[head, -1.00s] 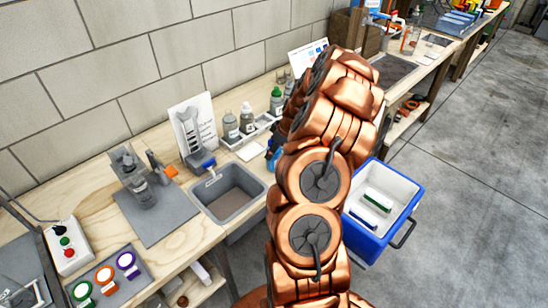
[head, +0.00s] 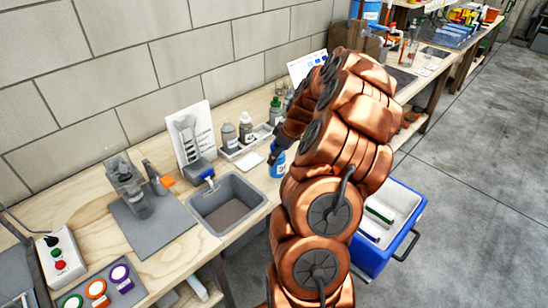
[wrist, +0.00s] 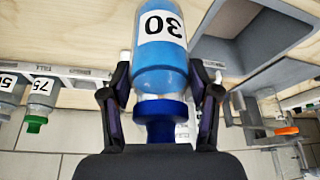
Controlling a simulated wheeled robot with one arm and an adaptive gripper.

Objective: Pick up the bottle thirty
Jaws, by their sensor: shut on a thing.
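The bottle thirty (wrist: 160,72) is a clear bottle with blue contents, a dark blue cap and a white label reading 30. It appears upside down in the wrist view, its base cut off by the top edge. My gripper (wrist: 160,88) has a finger on each side of it and is shut on it near the shoulder. In the head view the blue bottle (head: 277,166) shows below my gripper (head: 287,135), right of the sink, partly hidden by my arm. I cannot tell whether its base touches the bench.
A grey sink (head: 228,204) is set in the wooden bench (head: 170,262). A white rack (head: 243,146) with several bottles stands behind, against the wall. A blue cooler (head: 373,257) stands on the floor at the right. A grey mat (head: 150,232) holds a clear apparatus at the left.

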